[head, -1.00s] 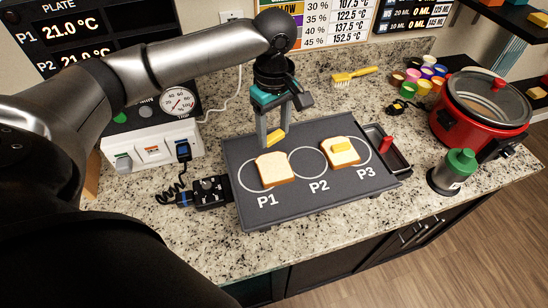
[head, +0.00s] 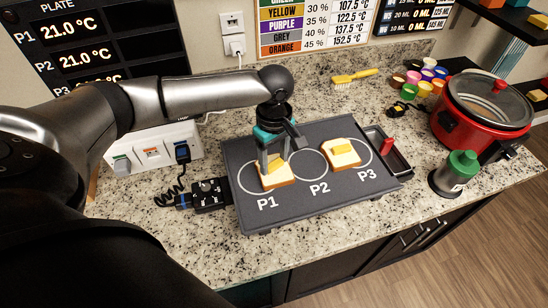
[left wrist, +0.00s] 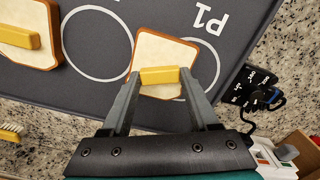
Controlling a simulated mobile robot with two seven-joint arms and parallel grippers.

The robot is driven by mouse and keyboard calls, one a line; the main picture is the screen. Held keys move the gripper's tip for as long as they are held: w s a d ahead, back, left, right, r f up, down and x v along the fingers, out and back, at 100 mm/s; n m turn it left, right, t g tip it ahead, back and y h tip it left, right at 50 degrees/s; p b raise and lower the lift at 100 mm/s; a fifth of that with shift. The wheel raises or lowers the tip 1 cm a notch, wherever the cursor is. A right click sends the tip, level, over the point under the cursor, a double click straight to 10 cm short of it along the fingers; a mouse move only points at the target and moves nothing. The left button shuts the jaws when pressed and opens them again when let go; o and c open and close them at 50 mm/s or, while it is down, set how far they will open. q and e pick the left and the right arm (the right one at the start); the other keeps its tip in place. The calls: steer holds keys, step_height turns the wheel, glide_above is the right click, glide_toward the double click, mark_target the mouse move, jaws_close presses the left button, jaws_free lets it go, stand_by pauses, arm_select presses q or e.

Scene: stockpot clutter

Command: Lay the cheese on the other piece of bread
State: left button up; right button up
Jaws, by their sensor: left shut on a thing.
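A slice of bread (head: 276,181) lies on the P1 circle of the dark griddle plate (head: 312,197). My left gripper (head: 275,164) is over that bread, shut on a yellow block of cheese (left wrist: 159,75). In the left wrist view the cheese sits between the fingertips, over the bread (left wrist: 162,50); I cannot tell whether it touches it. A second slice of bread (head: 349,161) lies on the P3 circle with another piece of cheese (head: 341,149) on top. My right gripper is not in view.
The P2 circle (head: 310,164) between the slices is empty. A black tray with a red-handled tool (head: 388,146) is right of the plate. A green-capped bottle (head: 455,172) and a red pot (head: 480,115) stand further right. A control box (head: 210,192) is at the left.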

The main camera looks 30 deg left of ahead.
mark_target(275, 164)
arm_select(q)
steer(key=o, duration=1.3)
steer(key=shift+f, duration=0.1)
step_height(275, 164, up, 12)
steer(key=shift+r+p, duration=0.15)
steer(key=shift+p, duration=0.35)
steer(key=shift+d, duration=0.1)
